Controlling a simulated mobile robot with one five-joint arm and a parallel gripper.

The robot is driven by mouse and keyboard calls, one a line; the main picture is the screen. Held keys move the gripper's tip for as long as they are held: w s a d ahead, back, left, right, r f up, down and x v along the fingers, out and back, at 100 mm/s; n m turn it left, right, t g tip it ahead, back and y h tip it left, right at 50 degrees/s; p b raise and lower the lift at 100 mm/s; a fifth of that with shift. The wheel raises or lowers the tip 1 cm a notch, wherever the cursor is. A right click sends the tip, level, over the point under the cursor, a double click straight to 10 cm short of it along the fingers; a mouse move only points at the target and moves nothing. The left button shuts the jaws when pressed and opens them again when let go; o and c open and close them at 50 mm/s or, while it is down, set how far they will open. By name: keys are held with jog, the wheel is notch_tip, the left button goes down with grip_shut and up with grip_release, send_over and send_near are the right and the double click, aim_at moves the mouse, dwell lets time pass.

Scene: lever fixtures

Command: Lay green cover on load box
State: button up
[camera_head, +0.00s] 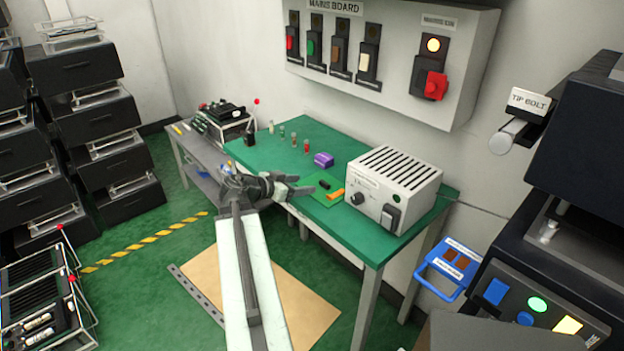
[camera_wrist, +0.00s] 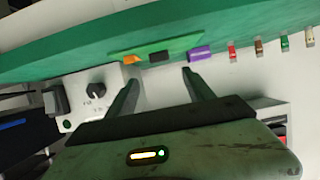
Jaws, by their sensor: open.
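A flat green piece (camera_head: 314,184), apparently the green cover, lies on the green table in front of the load box, with a black block and an orange block on or against it. It also shows in the wrist view (camera_wrist: 182,46). The load box (camera_head: 398,172) is a pale box with a slotted top, a knob and a switch; its front shows in the wrist view (camera_wrist: 78,118). Nothing lies on its slotted top. My gripper (camera_head: 302,184) is open and empty near the table's front edge, left of the cover. Its two spread fingers show in the wrist view (camera_wrist: 158,78), apart from the cover.
A purple block (camera_head: 323,159) sits behind the cover. Several small coloured pieces (camera_head: 294,140) stand farther back on the green table (camera_head: 262,150). The mains board (camera_head: 390,50) hangs on the wall above. A dark machine (camera_head: 560,240) stands at the right.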

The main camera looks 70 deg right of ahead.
jog(key=shift+v, duration=1)
jog(key=shift+w, duration=0.1)
